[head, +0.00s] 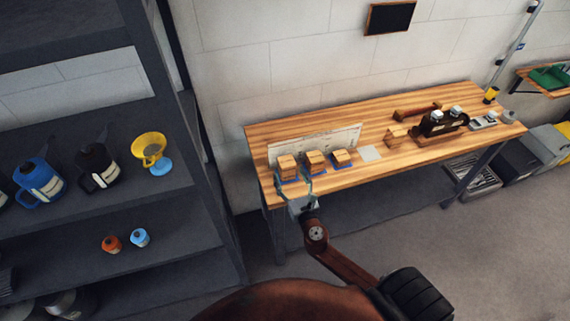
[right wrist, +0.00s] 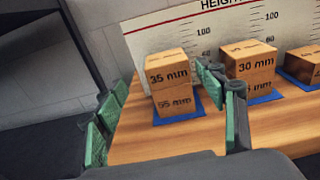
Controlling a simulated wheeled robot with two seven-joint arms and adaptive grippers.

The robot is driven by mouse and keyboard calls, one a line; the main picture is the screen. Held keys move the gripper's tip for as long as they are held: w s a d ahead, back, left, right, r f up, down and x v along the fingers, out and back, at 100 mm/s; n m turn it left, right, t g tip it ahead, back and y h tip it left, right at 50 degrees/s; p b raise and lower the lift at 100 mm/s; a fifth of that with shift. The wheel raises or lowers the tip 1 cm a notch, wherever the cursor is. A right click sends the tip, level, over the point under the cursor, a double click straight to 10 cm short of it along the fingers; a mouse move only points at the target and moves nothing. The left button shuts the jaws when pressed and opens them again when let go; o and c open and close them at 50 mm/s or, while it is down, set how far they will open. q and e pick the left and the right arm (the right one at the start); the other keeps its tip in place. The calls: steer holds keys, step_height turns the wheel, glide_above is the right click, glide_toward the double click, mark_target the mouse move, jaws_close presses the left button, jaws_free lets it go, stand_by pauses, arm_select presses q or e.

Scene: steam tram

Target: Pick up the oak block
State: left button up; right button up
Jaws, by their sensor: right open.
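Three light wooden blocks stand in a row at the left end of the wooden bench. The left block (head: 287,162), marked 35 mm and 55 mm, also shows in the right wrist view (right wrist: 170,84). The middle block (head: 314,158), marked 30 mm, shows there too (right wrist: 250,66). The right block (head: 340,157) is cut off at that view's edge (right wrist: 306,66). No label says which is oak. My right gripper (head: 291,184) is open at the bench's front edge, its green-padded fingers (right wrist: 165,112) to either side of the left block. Contact cannot be told. My left gripper is out of view.
Blue pads (right wrist: 195,107) lie under the blocks, and a white height chart (head: 318,143) stands behind. A pale square (head: 370,153), another wooden piece (head: 397,136) and a black device (head: 443,122) lie further right. A dark shelf (head: 190,215) with jugs stands left.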

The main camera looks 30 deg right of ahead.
mark_target(287, 161)
steer(key=x, duration=0.4)
steer(key=d+x, duration=0.1)
steer(key=x, duration=0.2)
steer(key=shift+r, duration=0.25)
steer(key=shift+s, duration=0.1)
steer(key=c, duration=1.3)
